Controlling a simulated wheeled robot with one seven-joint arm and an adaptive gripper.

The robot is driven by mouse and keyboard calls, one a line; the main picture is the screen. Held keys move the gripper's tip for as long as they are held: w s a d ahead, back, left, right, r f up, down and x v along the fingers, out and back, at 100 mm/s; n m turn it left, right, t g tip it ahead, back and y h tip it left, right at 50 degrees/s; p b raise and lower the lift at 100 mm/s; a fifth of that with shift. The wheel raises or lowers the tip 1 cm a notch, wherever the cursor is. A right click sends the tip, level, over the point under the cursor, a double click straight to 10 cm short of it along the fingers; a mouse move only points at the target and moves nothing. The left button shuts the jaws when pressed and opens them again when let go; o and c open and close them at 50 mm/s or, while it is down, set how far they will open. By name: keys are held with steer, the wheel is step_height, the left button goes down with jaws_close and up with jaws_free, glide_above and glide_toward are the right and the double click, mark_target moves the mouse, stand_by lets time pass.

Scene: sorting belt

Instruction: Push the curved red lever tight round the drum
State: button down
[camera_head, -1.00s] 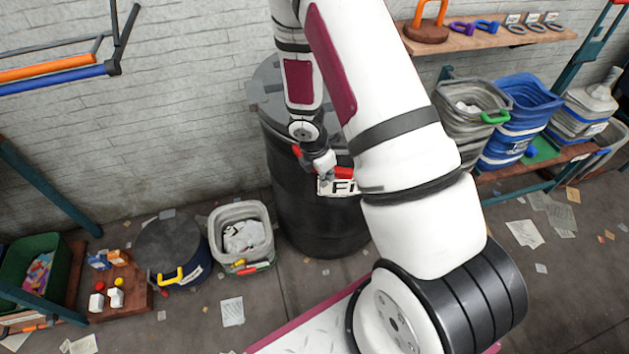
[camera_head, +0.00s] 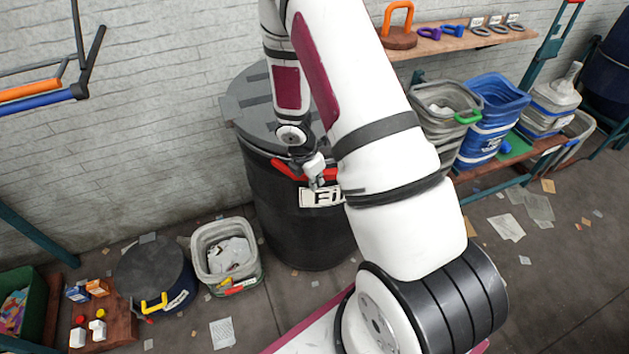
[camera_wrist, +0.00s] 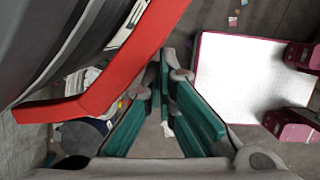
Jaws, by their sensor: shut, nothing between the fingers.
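The black drum (camera_head: 300,225) with a grey lid (camera_head: 250,100) stands upright against the wall, partly behind my arm. The curved red lever (camera_head: 288,170) is at its upper front, above a white label (camera_head: 318,197). In the wrist view the lever (camera_wrist: 135,70) bends beside the drum's dark ribbed side (camera_wrist: 50,50), with a gap showing between them along part of its length. My gripper (camera_head: 318,183) is at the lever, shut and empty. In the wrist view its green-padded fingers (camera_wrist: 165,75) meet just right of the lever. I cannot tell whether they touch it.
A grey bin of paper (camera_head: 227,255) and a low dark drum with a yellow handle (camera_head: 155,270) stand left of the drum. Grey and blue bins (camera_head: 490,110) stand on a shelf at right. Papers litter the floor.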

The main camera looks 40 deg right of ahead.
steer(key=v, duration=1.2)
steer(key=shift+r, duration=0.15)
steer(key=s+a+r+m+t, duration=0.1)
steer(key=s+r+m, duration=0.15)
steer(key=r, duration=0.35)
steer(key=s+a+r+m, duration=0.1)
steer(key=a+r+m, duration=0.15)
steer(key=r, duration=0.35)
steer(key=s+a+r+m+t, duration=0.1)
steer(key=r+m, duration=0.3)
steer(key=r, duration=0.2)
steer(key=s+a+r+m+t+y, duration=0.1)
steer(key=s+a+r+m, duration=0.3)
steer(key=s, duration=0.3)
steer(key=s+a+r+m+t+y, duration=0.1)
steer(key=s+a+r+m+t, duration=0.1)
steer(key=s+a+r+m, duration=0.3)
steer(key=shift+s+r+m+y, duration=0.4)
steer(key=shift+s+r, duration=0.55)
